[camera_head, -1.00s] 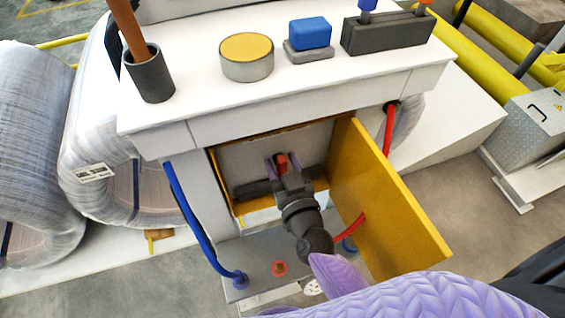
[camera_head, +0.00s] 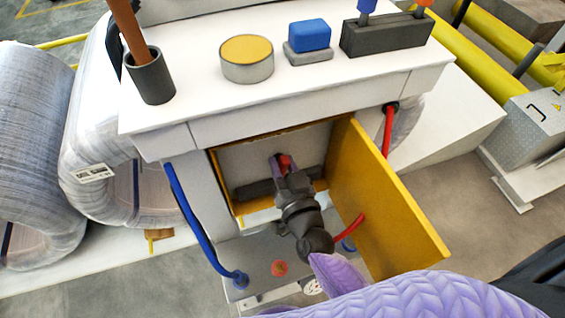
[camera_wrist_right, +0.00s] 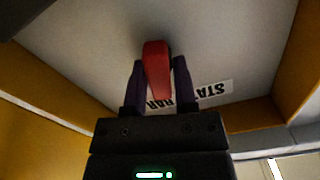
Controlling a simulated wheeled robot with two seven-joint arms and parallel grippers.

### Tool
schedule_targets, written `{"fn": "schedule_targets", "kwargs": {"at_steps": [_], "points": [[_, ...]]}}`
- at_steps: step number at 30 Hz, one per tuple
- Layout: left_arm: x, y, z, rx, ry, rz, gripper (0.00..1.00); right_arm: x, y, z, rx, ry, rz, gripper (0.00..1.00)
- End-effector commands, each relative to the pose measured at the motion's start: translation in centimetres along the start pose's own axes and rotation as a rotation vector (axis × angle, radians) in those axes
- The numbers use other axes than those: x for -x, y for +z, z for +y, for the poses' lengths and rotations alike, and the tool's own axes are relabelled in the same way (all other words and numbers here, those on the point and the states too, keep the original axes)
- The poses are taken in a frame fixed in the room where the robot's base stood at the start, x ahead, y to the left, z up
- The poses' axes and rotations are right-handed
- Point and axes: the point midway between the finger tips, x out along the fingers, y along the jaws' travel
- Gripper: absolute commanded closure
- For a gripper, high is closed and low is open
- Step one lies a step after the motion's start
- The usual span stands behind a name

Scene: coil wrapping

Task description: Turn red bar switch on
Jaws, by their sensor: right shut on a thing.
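The red bar switch (camera_head: 285,163) is on the back wall inside an open cabinet (camera_head: 337,200) with yellow walls and a yellow door. In the right wrist view the red bar (camera_wrist_right: 156,68) stands close to upright, leaning slightly, beside a white label (camera_wrist_right: 212,93) that is partly hidden. My right gripper (camera_head: 281,167) reaches into the cabinet. Its two dark purple fingers (camera_wrist_right: 157,80) are shut on the red bar, one on each side. My left gripper is not in view.
The yellow door (camera_head: 385,200) stands open just right of my right arm. A white counter (camera_head: 285,95) overhangs the cabinet, carrying a dark cup (camera_head: 151,78), a yellow-topped tin (camera_head: 247,58) and a blue block (camera_head: 309,34). A blue hose (camera_head: 190,215) hangs at left.

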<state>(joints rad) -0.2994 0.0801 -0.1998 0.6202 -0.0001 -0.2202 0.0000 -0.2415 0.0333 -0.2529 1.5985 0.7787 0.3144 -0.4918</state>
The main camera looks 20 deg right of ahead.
Motion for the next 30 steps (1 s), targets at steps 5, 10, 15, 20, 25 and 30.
{"fn": "schedule_targets", "kwargs": {"at_steps": [5,10,15,20,25,30], "points": [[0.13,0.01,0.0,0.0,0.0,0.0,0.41,0.0,-0.01,0.09,-0.164,0.0,0.0,1.0],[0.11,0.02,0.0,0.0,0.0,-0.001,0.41,0.0,0.04,0.17,-0.326,0.0,0.0,1.0],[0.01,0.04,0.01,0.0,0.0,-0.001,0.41,0.0,0.11,0.25,-0.488,0.0,0.0,1.0],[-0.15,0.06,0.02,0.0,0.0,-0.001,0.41,0.0,0.17,0.32,-0.639,0.0,0.0,1.0],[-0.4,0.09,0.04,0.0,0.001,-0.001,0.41,0.01,0.26,0.4,-0.8,0.0,-0.001,1.0],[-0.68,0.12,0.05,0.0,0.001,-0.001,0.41,0.01,0.32,0.44,-0.951,0.0,0.0,1.0]]}}
